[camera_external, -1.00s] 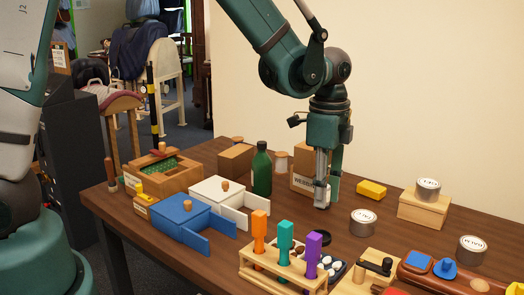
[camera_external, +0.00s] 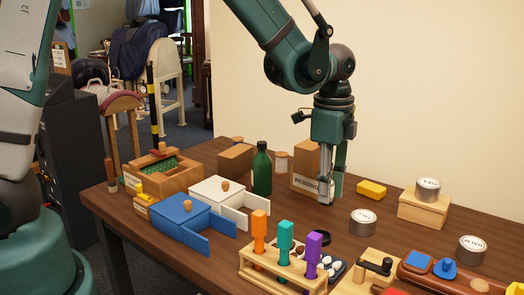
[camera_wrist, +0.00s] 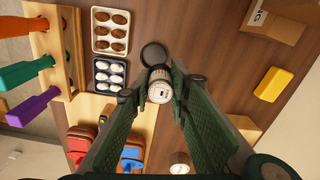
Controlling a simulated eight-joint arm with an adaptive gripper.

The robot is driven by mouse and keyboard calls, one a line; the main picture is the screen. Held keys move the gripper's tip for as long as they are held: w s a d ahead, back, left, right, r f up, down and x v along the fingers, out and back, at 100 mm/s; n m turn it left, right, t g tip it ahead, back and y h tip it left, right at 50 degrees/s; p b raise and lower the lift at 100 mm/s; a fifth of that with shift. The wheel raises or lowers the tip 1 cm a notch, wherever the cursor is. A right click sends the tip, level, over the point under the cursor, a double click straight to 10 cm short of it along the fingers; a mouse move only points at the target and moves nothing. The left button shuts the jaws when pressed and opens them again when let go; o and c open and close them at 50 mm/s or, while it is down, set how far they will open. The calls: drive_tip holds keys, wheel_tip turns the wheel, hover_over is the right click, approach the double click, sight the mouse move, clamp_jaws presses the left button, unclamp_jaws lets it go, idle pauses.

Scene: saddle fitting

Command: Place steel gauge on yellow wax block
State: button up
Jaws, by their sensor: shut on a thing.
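The steel gauge (camera_wrist: 160,90), a small silvery piece with a pale round face, sits between the fingertips of my gripper (camera_wrist: 158,96) in the wrist view. My gripper (camera_external: 327,198) is shut on it, upright, in front of the cardboard box in the external view; the fingers hide most of the gauge there. The yellow wax block (camera_external: 372,189) lies flat on the table to the right of my gripper, apart from it. It also shows in the wrist view (camera_wrist: 273,84), right of the fingers, with its top bare.
A labelled tin (camera_external: 364,222) stands in front of the block, and another tin (camera_external: 428,186) sits on a wooden box (camera_external: 423,210) to its right. A cardboard box (camera_external: 304,180) and green bottle (camera_external: 262,170) stand left. A screwdriver rack (camera_external: 285,275) is at the front.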

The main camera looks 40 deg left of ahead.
drive_tip(key=w+d+r, duration=0.1)
drive_tip(key=w+r, duration=0.1)
drive_tip(key=w, duration=1.2)
hover_over(372, 185)
drive_tip(key=shift+s+r+p, duration=0.15)
drive_tip(key=shift+r+p, duration=0.2)
drive_tip(key=shift+r, duration=0.1)
drive_tip(key=shift+f, duration=0.1)
drive_tip(key=shift+f, duration=3.05)
drive_tip(key=shift+f, duration=1.85)
drive_tip(key=shift+f, duration=0.2)
